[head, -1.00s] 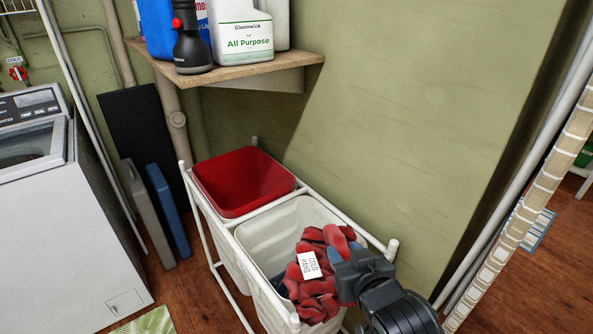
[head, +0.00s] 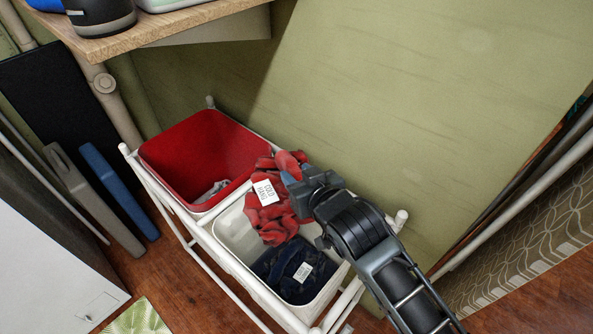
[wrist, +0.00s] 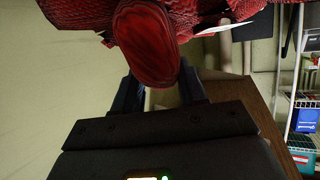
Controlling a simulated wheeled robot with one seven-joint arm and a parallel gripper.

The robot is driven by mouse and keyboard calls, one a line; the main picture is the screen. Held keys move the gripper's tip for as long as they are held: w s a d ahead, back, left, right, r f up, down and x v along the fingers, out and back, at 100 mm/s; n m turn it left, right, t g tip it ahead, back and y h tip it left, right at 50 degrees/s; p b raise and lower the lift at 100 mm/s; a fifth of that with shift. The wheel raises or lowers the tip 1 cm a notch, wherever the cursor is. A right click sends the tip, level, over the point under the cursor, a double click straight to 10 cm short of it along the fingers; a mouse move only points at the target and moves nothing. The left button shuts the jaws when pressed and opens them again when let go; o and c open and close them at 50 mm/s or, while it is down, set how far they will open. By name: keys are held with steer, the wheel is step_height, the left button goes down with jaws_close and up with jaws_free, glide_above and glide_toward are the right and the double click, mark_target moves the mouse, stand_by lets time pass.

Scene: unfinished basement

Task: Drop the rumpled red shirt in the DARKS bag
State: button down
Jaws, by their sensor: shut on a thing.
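The rumpled red shirt (head: 270,222) hangs from my gripper (head: 296,180), which is shut on it. A white tag on it reads "COLD HAND". It hangs over the rear part of the white bag (head: 234,232), near the divide with the red-lined bag (head: 175,150). Dark navy cloth (head: 290,268) with a white tag lies in the white bag. A small pale grey cloth (head: 214,190) lies in the red-lined bag. No DARKS label is readable. In the wrist view the shirt (wrist: 150,40) bulges beyond my gripper's fingers (wrist: 160,92).
A white pipe frame (head: 172,222) holds both bags against the green wall. A wooden shelf (head: 165,38) with bottles overhangs at upper left. A white washer (head: 50,265) and leaning panels (head: 118,190) stand left. A patterned panel stands at right.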

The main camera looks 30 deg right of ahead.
steer(key=shift+f+b, duration=1.8)
steer(key=shift+f, duration=0.6)
steer(key=c, duration=0.5)
jaws_free()
steer(key=shift+c, duration=0.2)
steer(key=shift+s, duration=0.15)
steer(key=v, duration=0.7)
steer(key=shift+s+r+b, duration=0.15)
steer(key=shift+s+b, duration=0.1)
steer(key=shift+b, duration=0.15)
